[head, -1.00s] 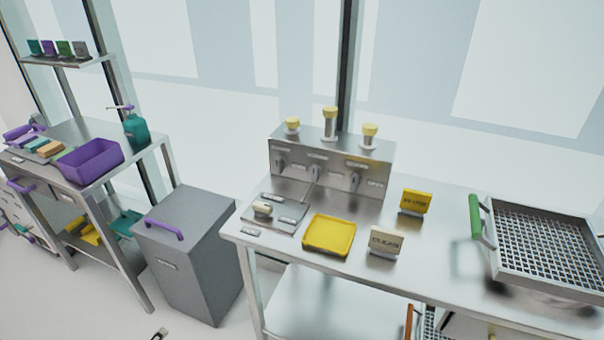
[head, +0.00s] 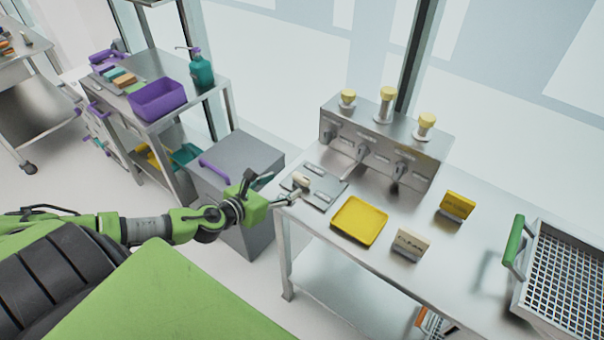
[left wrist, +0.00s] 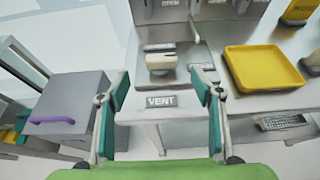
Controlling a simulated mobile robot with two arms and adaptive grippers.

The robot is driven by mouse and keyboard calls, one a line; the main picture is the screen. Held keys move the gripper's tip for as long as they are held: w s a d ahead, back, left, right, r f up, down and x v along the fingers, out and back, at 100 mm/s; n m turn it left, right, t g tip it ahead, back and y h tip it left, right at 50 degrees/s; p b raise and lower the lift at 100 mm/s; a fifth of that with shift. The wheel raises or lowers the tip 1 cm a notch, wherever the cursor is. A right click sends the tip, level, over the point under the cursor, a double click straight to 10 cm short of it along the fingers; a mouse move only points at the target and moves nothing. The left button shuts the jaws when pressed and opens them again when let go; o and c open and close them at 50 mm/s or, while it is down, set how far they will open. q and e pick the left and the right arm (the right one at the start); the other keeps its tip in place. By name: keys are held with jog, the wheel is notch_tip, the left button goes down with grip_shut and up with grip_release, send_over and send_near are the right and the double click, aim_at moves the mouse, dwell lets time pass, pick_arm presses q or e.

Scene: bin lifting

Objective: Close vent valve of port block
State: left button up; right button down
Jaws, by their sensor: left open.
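The steel port block (head: 385,145) stands at the back of the steel table, with yellow-capped ports on top and small levers on its front. A flat plate (head: 322,190) lies in front of it at the table's left end and carries a cream knob (head: 301,181). In the left wrist view the cream knob (left wrist: 160,61) is straight ahead, behind a "VENT" label (left wrist: 161,101) at the table's edge. My left gripper (head: 278,187) is open and empty at the table's left edge, short of the knob. Its teal fingers (left wrist: 160,87) spread either side of the label in the wrist view.
A yellow tray (head: 359,220) and two small signs, one cream (head: 410,243) and one yellow (head: 456,205), stand right of the plate. A mesh basket (head: 570,285) is at the far right. A grey bin (head: 243,155) stands left of the table.

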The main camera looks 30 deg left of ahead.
aim_at(300, 177)
pick_arm(q)
jog(key=p+x, duration=0.1)
jog(key=x, duration=0.7)
jog(key=shift+w+d, duration=0.1)
jog(key=shift+w, duration=0.25)
jog(key=shift+p+x, duration=0.3)
jog(key=shift+x, duration=0.45)
jog(key=shift+s+f, duration=0.1)
jog(key=shift+f, duration=0.05)
pick_arm(e)
jog(key=shift+w+d+r, duration=0.25)
jog(key=shift+r, duration=0.25)
jog(key=shift+w+d+r, duration=0.2)
jog(key=shift+w+r, duration=0.05)
jog(key=shift+r, duration=0.2)
pick_arm(q)
jog(key=c, duration=1.1)
